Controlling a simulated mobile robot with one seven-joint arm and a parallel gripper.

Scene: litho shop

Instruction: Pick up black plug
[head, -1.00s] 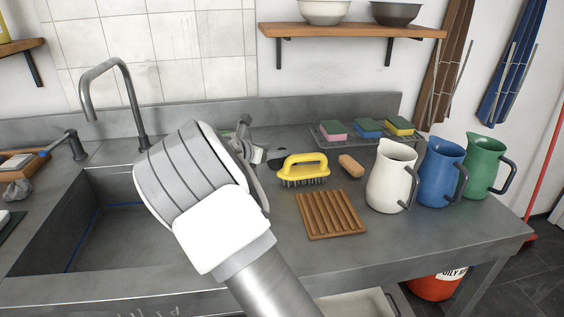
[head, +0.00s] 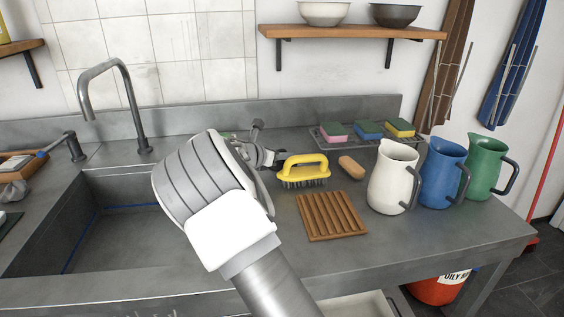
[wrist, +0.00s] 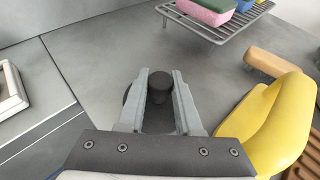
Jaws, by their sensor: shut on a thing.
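The black plug (wrist: 160,88) shows in the wrist view as a dark round knob between my two grey fingers, with a darker part below it. My gripper (wrist: 162,74) is shut on it, one finger on each side. The fingers hide much of the plug's lower part, and I cannot tell whether it is clear of the counter. In the head view my gripper (head: 272,158) is low over the counter behind the sink's right side, just left of the yellow brush. My wrist covers most of it there.
The yellow-handled brush (head: 303,168) is close to the gripper's right. A wooden slatted rack (head: 332,215), a tan brush (head: 351,167), a wire rack of sponges (head: 369,133) and several pitchers (head: 391,178) stand farther right. The sink (head: 118,240) and faucet (head: 131,95) are left.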

